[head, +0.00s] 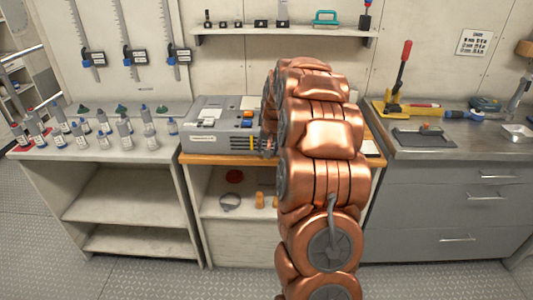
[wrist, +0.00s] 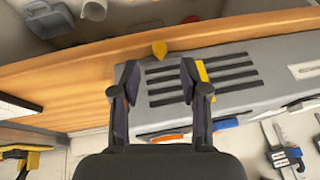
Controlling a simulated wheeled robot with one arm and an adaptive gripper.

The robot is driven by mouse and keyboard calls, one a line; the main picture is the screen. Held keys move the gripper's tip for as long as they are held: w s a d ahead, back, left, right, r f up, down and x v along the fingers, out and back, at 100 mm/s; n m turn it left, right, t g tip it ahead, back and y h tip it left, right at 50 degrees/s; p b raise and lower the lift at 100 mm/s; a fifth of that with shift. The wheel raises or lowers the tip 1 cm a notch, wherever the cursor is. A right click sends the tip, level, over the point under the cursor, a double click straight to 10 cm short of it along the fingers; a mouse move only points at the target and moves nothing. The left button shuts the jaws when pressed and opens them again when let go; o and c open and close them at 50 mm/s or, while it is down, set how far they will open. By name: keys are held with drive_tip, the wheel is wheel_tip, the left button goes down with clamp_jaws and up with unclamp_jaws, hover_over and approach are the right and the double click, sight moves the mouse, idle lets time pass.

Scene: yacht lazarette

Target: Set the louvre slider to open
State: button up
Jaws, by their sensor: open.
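A grey box (head: 222,125) stands on the wood-edged bench in the head view. Its louvred face (wrist: 230,95) fills the middle of the wrist view, with several dark slots. A yellow strip (wrist: 202,72) crosses the slots beside my right finger, partly hidden by it. A small yellow knob-like piece (wrist: 159,49) shows at the face's edge by the wood, between and beyond my fingertips; I cannot tell which yellow piece is the slider. My gripper (wrist: 158,78) is open and empty, its fingers over the slots. In the head view my arm hides it.
Orange (wrist: 165,137) and blue (wrist: 225,124) parts sit on the box top. The wooden bench edge (wrist: 80,68) runs beside the louvres. Several bottles (head: 125,127) crowd the left bench. A red-handled tool (head: 403,65) stands on the right bench.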

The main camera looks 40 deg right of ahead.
drive_tip(key=v, duration=0.6)
drive_tip(key=shift+r, duration=0.35)
drive_tip(key=shift+s+a, duration=0.1)
drive_tip(key=shift+s, duration=0.05)
drive_tip(key=s+a+r+n+g+y, duration=0.1)
drive_tip(key=s+a, duration=0.3)
drive_tip(key=a, duration=0.3)
drive_tip(key=s+a+r+n, duration=0.1)
drive_tip(key=s+a+n, duration=0.1)
drive_tip(key=s+a, duration=0.35)
drive_tip(key=s+a+n+g+y, duration=0.1)
drive_tip(key=s+a, duration=0.1)
drive_tip(key=a, duration=0.7)
drive_tip(key=s+a+n+g, duration=0.1)
drive_tip(key=s+a, duration=0.3)
drive_tip(key=s, duration=0.4)
drive_tip(key=s+a+f+n+g+p, duration=0.1)
drive_tip(key=s+a, duration=0.3)
drive_tip(key=s, duration=0.5)
drive_tip(key=s+a+f+n+g, duration=0.1)
drive_tip(key=s+a+n+g, duration=0.1)
drive_tip(key=s, duration=0.6)
drive_tip(key=shift+s+a+n, duration=0.4)
drive_tip(key=shift+a+n, duration=0.2)
drive_tip(key=shift+a, duration=0.4)
drive_tip(key=shift+d, duration=0.1)
